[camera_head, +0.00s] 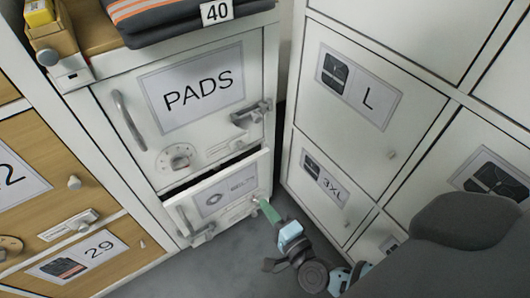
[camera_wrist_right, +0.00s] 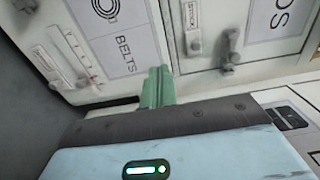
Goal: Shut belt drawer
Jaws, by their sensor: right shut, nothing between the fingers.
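The belt drawer (camera_head: 243,176) is the low white drawer under the PADS door in the camera_head view. It stands partly open: its front juts out, with a dark gap along its top edge. Its label reads BELTS in the right wrist view (camera_wrist_right: 121,62). The drawer has a handle (camera_head: 203,236) at its left side. My right gripper (camera_head: 266,208) has its green fingers shut and empty, with the tips at the right end of the drawer front. The fingers also show in the right wrist view (camera_wrist_right: 156,88). Whether they touch the front is unclear. My left gripper is not in view.
The PADS door (camera_head: 205,125) above is closed, with a handle, dial and latch. White lockers marked L (camera_head: 350,125) and 3XL (camera_head: 322,190) stand close on the right. Wooden drawers (camera_head: 60,200) are on the left. Grey floor (camera_head: 190,275) is open in front.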

